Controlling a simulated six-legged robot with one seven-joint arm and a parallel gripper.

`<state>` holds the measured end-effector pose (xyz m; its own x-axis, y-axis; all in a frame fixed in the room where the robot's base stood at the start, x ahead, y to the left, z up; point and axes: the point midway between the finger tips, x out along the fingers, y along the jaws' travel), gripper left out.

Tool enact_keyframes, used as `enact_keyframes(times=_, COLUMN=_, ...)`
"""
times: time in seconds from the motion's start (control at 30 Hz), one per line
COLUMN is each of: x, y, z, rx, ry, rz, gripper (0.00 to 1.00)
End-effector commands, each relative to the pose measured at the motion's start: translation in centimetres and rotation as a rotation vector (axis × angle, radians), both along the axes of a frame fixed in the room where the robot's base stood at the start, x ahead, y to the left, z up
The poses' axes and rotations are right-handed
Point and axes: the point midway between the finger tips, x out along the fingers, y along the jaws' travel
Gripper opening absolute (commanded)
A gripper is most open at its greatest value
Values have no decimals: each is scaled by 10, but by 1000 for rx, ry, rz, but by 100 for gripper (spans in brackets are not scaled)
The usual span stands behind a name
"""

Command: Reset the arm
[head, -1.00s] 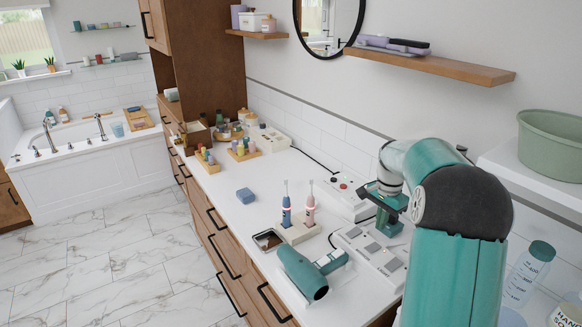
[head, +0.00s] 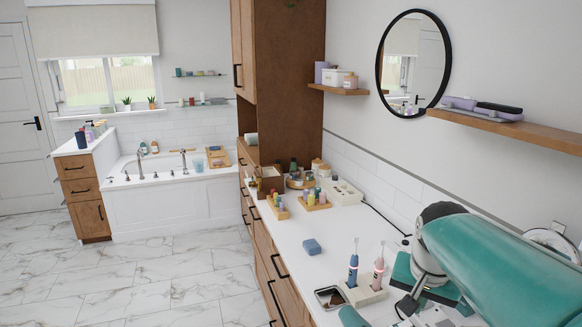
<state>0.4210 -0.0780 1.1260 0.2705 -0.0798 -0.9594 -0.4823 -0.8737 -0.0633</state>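My teal and grey arm (head: 500,260) reaches in from the right edge, over the near end of the white counter. My gripper (head: 424,286) is at the lower right, behind and right of two electric toothbrushes, one blue (head: 353,264) and one pink (head: 379,268), which stand upright in a pale holder (head: 364,292). The gripper's fingers are partly hidden by the arm, so I cannot tell whether they are open or shut. I see nothing clearly held in it.
A teal hair dryer (head: 351,317) is cut off by the bottom edge. A dark-topped tray (head: 330,298) and blue block (head: 312,247) lie on the counter (head: 300,270). A wall shelf (head: 510,131) and round mirror (head: 414,64) are above. The marble floor (head: 150,270) at left is clear.

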Motion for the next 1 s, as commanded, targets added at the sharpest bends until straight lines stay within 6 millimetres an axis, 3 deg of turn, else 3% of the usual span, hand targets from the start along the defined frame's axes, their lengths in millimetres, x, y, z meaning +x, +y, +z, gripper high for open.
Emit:
enact_keyframes(times=0.23, x=-58, y=40, z=5, rx=-48, ry=-80, rz=208, gripper=0)
enact_keyframes(times=0.5, x=-115, y=69, z=-7, rx=-96, ry=-161, rz=414, gripper=0)
enact_keyframes(times=0.7, x=-133, y=77, z=-16, rx=-115, ry=-192, rz=490, gripper=0)
enact_keyframes(times=1.0, x=-134, y=78, z=-17, rx=-116, ry=-192, rz=497, gripper=0)
